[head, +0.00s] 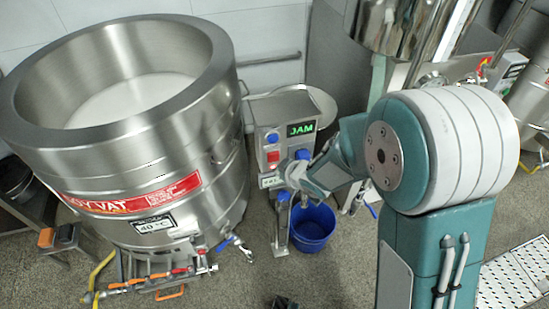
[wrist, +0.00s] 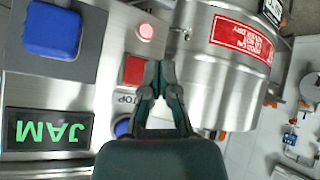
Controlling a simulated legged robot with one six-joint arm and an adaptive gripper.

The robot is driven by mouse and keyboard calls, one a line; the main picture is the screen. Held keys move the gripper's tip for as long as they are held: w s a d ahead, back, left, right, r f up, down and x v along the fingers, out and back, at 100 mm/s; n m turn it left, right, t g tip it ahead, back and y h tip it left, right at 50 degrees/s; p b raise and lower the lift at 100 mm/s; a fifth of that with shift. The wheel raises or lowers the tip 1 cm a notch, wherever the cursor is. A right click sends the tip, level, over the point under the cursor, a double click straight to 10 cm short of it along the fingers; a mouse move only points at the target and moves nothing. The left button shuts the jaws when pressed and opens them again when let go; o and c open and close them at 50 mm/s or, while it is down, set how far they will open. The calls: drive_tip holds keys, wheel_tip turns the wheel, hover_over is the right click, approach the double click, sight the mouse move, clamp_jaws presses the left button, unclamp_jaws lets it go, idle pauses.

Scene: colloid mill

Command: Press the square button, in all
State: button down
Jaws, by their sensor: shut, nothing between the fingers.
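The control panel (head: 258,112) stands beside the vat. In the wrist view, a large blue square button (wrist: 52,30) is at upper left, beside the green "JAM" display (wrist: 47,129). A smaller red square button (wrist: 134,69) with a partly covered label ending in "TOP" is near the middle. The blue square button also shows in the head view (head: 303,154), partly behind my arm. My gripper (wrist: 160,68) is shut and empty. The blue button is clear of the fingers.
A round pink-lit lamp (wrist: 146,31) and a round blue button (wrist: 123,127) share the panel. The large steel vat (head: 215,115) stands at left, with pipes and valves below. A blue bucket (head: 312,228) is on the floor below the panel.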

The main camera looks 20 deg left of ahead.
sight(273, 156)
drive_tip(key=shift+w+a, duration=0.85)
drive_tip(key=shift+d, duration=0.2)
drive_tip(key=shift+a, duration=0.1)
idle(0.5)
drive_tip(key=shift+w+a, duration=0.15)
drive_tip(key=shift+w, duration=0.15)
